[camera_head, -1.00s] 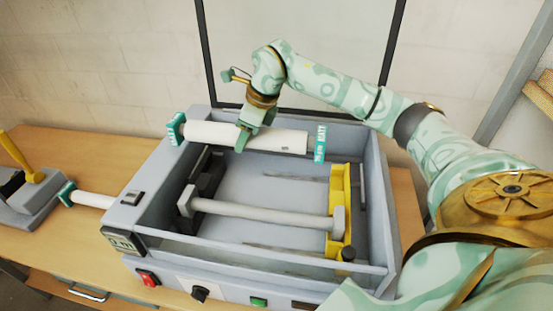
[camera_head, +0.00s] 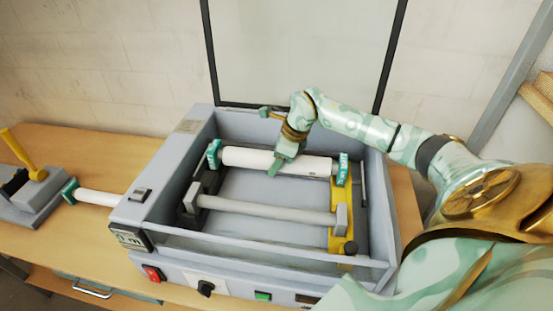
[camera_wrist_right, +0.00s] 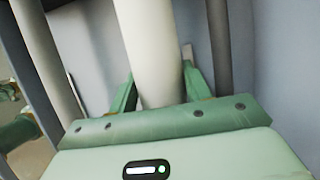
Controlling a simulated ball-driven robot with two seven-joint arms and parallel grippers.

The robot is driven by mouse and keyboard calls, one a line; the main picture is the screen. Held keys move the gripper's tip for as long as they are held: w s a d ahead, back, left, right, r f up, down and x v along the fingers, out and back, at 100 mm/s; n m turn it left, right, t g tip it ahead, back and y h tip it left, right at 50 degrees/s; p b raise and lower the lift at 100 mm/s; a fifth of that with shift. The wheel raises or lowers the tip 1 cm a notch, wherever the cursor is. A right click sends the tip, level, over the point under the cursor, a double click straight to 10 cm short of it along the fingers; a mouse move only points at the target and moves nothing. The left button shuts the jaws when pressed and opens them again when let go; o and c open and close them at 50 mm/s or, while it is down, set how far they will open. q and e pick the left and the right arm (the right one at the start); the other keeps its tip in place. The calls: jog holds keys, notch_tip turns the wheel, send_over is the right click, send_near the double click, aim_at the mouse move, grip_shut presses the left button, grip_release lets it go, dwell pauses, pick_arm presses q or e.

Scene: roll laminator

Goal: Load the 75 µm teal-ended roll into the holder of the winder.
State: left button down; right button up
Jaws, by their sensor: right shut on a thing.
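The white roll with teal ends (camera_head: 245,158) lies level, left to right, inside the grey winder (camera_head: 165,185), toward its back. I cannot tell whether the ends are seated. My right gripper (camera_head: 276,166) is shut on the roll near its middle, from above. In the right wrist view the white roll (camera_wrist_right: 148,50) passes between the green fingers. My left gripper is not in view.
A grey bar (camera_head: 265,210) crosses the winder in front of the roll. Another teal-ended white roll (camera_head: 95,197) lies on the wooden table left of the winder. A grey device with a yellow lever (camera_head: 22,153) stands at the far left. The winder's walls surround the roll.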

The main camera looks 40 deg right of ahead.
jog(key=shift+a, duration=0.1)
jog(key=shift+f, duration=0.15)
jog(key=shift+f+b, duration=0.4)
jog(key=o, duration=1.4)
jog(key=shift+r, duration=0.1)
jog(key=shift+r+p, duration=0.3)
jog(key=v, duration=1.2)
jog(key=shift+s+r+b, duration=0.1)
jog(key=shift+r+b, duration=0.15)
jog(key=shift+b, duration=0.15)
